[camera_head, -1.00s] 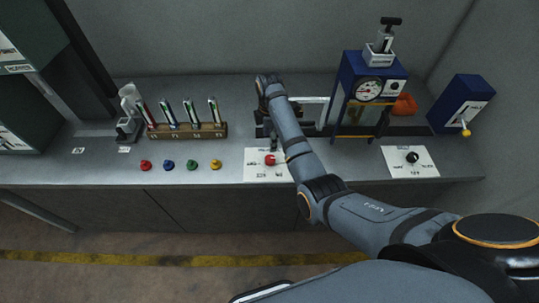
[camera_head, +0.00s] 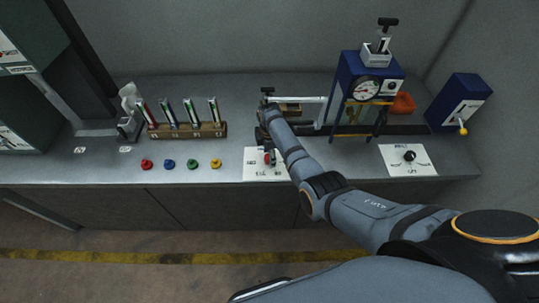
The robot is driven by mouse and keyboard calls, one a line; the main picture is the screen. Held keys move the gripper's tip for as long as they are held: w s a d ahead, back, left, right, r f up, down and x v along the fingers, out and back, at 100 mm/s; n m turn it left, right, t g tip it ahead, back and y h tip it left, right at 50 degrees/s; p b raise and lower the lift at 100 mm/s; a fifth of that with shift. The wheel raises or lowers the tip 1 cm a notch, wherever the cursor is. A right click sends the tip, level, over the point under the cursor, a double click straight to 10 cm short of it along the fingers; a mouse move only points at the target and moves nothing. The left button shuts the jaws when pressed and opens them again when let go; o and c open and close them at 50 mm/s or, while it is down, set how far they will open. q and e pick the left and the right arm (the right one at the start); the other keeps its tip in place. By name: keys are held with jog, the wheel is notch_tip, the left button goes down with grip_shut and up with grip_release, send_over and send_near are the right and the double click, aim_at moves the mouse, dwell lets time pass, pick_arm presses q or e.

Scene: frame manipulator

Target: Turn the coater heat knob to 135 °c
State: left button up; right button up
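A red knob (camera_head: 267,158) sits on a white marked panel (camera_head: 254,170) at the front middle of the bench. The panel's print is too small to read, so I cannot tell the knob's setting. My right arm reaches in from the lower right, and its gripper (camera_head: 270,153) points down at the red knob. The dark fingertips are at the knob and partly cover it. I cannot tell whether they grip it or only stand beside it. The forearm hides the panel's right part. My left gripper is not in view.
A second white panel with a black knob (camera_head: 409,156) lies to the right. A blue press with a gauge (camera_head: 366,88) stands behind. Coloured buttons (camera_head: 192,164) and a wooden rack (camera_head: 187,131) are left. A blue lever box (camera_head: 459,103) is far right.

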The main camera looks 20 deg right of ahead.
jog(key=c, duration=1)
